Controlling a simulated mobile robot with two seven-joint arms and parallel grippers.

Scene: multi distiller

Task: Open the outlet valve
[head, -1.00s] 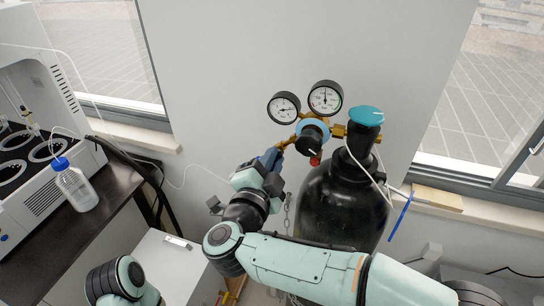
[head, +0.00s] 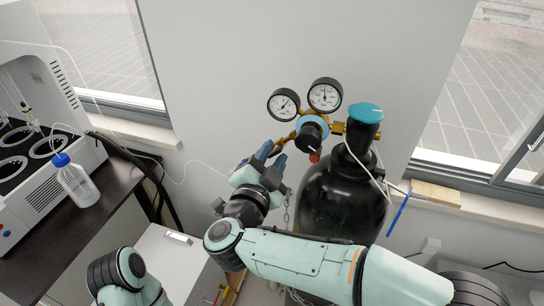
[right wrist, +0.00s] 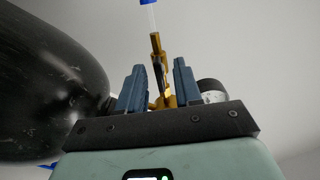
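The gas regulator (head: 309,132) has a blue ring, a black knob and two round gauges, and is fixed to a black cylinder (head: 342,200). Its brass outlet fitting (head: 284,141) sticks out to the left. My right gripper (head: 271,153) is just below and left of this fitting, with its blue fingers apart. In the right wrist view the open fingers (right wrist: 160,88) stand on either side of the brass outlet part (right wrist: 157,50), with gaps visible; whether they touch it I cannot tell. My left gripper is out of view; part of my left arm shows at the bottom left.
A teal cap (head: 365,113) tops the cylinder valve at the right. A chain (head: 287,212) hangs beside the cylinder. At the left, a white machine (head: 40,185) and a blue-capped bottle (head: 76,184) stand on a dark bench.

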